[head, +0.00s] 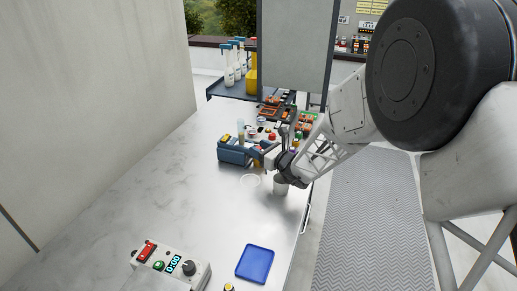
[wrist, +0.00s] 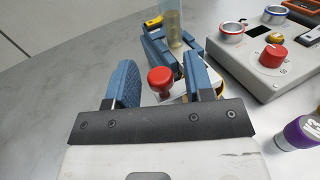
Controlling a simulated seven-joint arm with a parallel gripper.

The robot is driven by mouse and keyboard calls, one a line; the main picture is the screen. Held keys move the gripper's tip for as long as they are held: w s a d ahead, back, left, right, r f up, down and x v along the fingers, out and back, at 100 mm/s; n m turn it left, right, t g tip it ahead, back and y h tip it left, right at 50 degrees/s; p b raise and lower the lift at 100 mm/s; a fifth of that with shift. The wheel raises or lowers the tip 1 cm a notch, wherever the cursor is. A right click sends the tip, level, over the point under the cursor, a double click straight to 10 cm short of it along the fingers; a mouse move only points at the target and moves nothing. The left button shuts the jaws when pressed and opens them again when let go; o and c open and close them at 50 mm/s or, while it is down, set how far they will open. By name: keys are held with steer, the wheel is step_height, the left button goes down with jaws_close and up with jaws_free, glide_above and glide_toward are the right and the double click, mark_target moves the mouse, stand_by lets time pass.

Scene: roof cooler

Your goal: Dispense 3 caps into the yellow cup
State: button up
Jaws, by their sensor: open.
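In the wrist view my gripper (wrist: 158,66) is open. Its two blue fingers stand on either side of a red round knob (wrist: 160,80) on a short stem, with a gap on both sides. Behind the knob is a blue device (wrist: 155,48) with a clear upright tube (wrist: 173,25); what is in the tube is too small to tell. A yellow edge shows low beside the right finger; I cannot tell whether it is the yellow cup. In the head view the blue device (head: 234,151) stands on the bench, and my gripper (head: 270,157) is at its right end.
A grey control box (wrist: 265,80) with a red dial stands right of my gripper, near a purple-and-white bottle (wrist: 298,133). In the head view a blue tray (head: 255,263) and a timer box (head: 170,266) lie at the front. The bench middle is mostly clear.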

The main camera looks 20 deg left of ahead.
steer(key=shift+w+a, duration=0.1)
steer(key=shift+a, duration=0.15)
jaws_close()
steer(key=a, duration=0.6)
steer(key=shift+a, duration=0.25)
jaws_free()
steer(key=shift+d, duration=0.1)
stand_by(0.3)
